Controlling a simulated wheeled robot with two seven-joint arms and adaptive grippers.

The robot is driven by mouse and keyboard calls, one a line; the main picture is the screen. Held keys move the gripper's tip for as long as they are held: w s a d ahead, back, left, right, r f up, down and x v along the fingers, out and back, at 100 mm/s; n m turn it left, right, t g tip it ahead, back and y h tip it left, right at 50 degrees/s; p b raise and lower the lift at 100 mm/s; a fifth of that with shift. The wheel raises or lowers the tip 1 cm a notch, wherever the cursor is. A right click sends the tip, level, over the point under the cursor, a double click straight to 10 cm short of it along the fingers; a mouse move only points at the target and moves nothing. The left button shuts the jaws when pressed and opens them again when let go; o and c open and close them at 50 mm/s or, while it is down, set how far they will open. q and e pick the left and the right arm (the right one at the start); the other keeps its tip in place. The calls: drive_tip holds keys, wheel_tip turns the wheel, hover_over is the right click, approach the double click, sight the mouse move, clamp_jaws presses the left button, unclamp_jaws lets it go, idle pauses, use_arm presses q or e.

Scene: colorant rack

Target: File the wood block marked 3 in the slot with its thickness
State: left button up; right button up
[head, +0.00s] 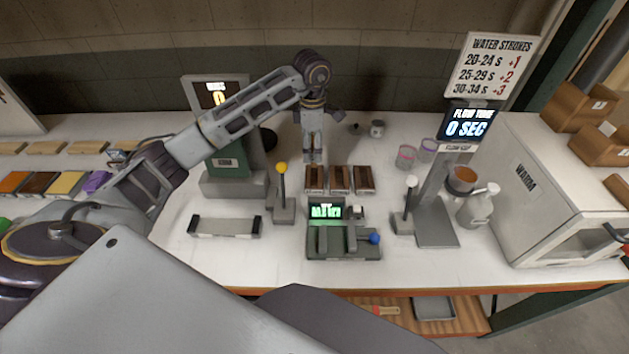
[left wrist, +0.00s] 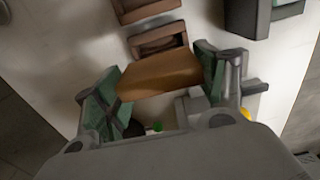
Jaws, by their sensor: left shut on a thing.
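My left gripper (head: 313,156) hangs down from the wrist, just behind the leftmost of three small brown wooden slots. In the left wrist view its green-padded fingers (left wrist: 160,88) are shut on a brown wood block (left wrist: 160,72). The block's marking cannot be read, and I cannot make the block out clearly in the head view. The left slot (head: 315,191), middle slot (head: 340,191) and right slot (head: 364,191) stand side by side with dark insides. In the left wrist view a slot (left wrist: 158,51) lies close beyond the block, apparently not around it. My right gripper is out of view.
A device with a green screen (head: 325,212) stands in front of the slots. A yellow-knobbed lever (head: 282,170) is at their left, a white-knobbed lever (head: 411,182) and flow stand (head: 437,230) at their right. A white cabinet (head: 525,180) fills the right end.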

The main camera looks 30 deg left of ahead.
use_arm(q)
drive_tip(key=shift+f, duration=0.1)
drive_tip(key=shift+f+p, duration=0.55)
drive_tip(key=shift+f, duration=2.45)
drive_tip(key=shift+f+p, duration=0.35)
drive_tip(key=shift+f, duration=1.55)
drive_tip(key=shift+f, duration=0.2)
drive_tip(key=o, duration=1.1)
drive_tip(key=shift+r, duration=0.1)
